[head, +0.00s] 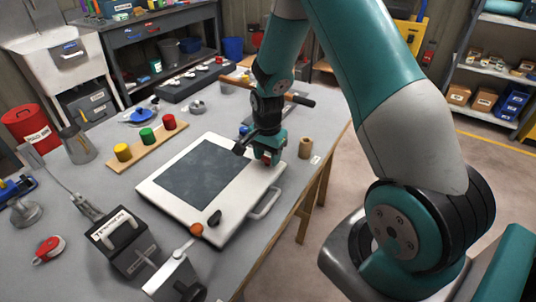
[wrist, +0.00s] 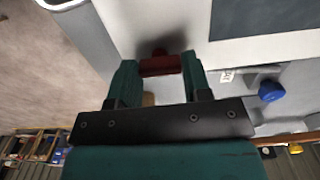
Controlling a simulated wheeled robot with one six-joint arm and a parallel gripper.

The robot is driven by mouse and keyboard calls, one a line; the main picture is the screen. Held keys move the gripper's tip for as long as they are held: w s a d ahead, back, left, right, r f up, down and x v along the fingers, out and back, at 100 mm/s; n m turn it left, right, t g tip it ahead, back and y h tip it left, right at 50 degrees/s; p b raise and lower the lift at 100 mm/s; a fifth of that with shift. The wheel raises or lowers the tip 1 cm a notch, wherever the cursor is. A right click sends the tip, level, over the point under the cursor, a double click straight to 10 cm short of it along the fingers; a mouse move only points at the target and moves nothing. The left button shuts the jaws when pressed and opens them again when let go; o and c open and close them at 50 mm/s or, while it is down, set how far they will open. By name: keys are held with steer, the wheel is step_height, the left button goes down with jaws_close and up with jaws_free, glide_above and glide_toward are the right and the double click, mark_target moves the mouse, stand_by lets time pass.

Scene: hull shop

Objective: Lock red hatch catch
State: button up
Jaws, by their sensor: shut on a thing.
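The white hatch (head: 170,204) with a dark window (head: 200,172) lies flat on the grey workbench. My gripper (head: 268,160) is over its far right corner, pointing down. In the wrist view my gripper (wrist: 160,70) has its two teal fingers on either side of the red catch (wrist: 160,66), shut on it. In the head view the catch is mostly hidden by my gripper. Whether the catch is turned to its locked position cannot be told. A black catch (head: 214,217) and an orange knob (head: 197,229) sit at the near corner of the hatch.
A grey handle (head: 266,204) sticks out from the hatch's right side. A wooden strip with yellow, green and red knobs (head: 147,136) lies behind. A tan cylinder (head: 305,148) stands right of my gripper. A black box (head: 125,243) stands at the near left.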

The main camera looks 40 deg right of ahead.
mark_target(267, 157)
steer(key=shift+w, duration=0.1)
steer(key=o, duration=0.9)
steer(key=shift+r, duration=0.1)
step_height(267, 157, up, 17)
steer(key=shift+r+b, duration=0.15)
steer(key=shift+b, duration=0.25)
